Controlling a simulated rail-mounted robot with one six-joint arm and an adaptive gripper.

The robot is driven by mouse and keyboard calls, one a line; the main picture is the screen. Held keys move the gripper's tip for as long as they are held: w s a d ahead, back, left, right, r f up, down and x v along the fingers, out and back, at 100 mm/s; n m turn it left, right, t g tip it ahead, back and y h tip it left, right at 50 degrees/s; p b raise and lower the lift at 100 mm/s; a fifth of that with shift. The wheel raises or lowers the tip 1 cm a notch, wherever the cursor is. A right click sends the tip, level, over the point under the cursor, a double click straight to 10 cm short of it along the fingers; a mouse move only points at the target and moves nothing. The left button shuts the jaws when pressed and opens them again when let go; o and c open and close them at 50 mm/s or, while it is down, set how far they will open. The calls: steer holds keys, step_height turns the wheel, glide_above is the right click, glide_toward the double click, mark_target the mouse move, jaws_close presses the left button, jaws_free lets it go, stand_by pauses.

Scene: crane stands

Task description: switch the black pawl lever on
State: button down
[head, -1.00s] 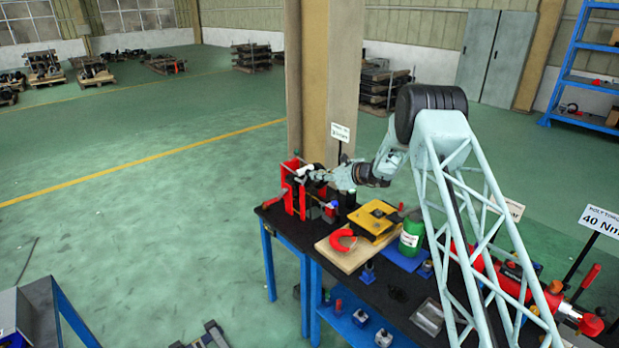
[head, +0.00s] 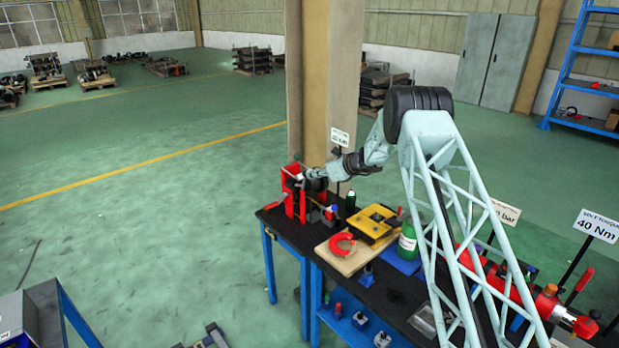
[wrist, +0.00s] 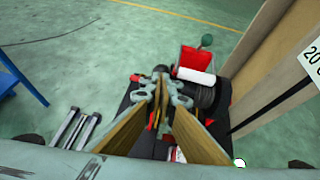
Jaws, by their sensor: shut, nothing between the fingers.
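The red winch stand (head: 294,203) is at the far left end of the black-topped bench in the head view. It also shows in the wrist view (wrist: 193,60), with a white cylinder (wrist: 196,75), a black drum (wrist: 203,97) and a green knob (wrist: 207,40). A small black rounded part (wrist: 160,70) shows just past my fingertips; I cannot tell whether it is the pawl lever, or which way the lever is set. My gripper (wrist: 162,92) is shut and empty, over the stand's mechanism. In the head view, my gripper (head: 311,177) partly covers the stand.
A green canister (head: 407,242) stands farther right. A sign on a post (head: 339,137) and a pillar (head: 330,80) are close behind. Open floor lies left.

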steer(key=shift+w+a+r+b, duration=0.2)
steer(key=shift+w+a+r, duration=0.1)
steer(key=shift+w+a, duration=0.3)
steer(key=shift+w+a+r+b, duration=0.25)
steer(key=shift+w+a, duration=0.2)
steer(key=shift+w, duration=0.3)
steer(key=shift+w+a+r+b, duration=0.2)
steer(key=shift+w+a+r, duration=0.1)
steer(key=shift+w+a, duration=0.3)
steer(key=shift+d+r, duration=0.1)
steer(key=shift+r, duration=0.05)
steer(key=s+d+r+p, duration=0.1)
steer(key=s+d+r, duration=0.2)
steer(key=r, duration=0.5)
steer(key=shift+d+r+p, duration=0.2)
steer(key=shift+d+p, duration=0.15)
steer(key=shift+d, duration=0.05)
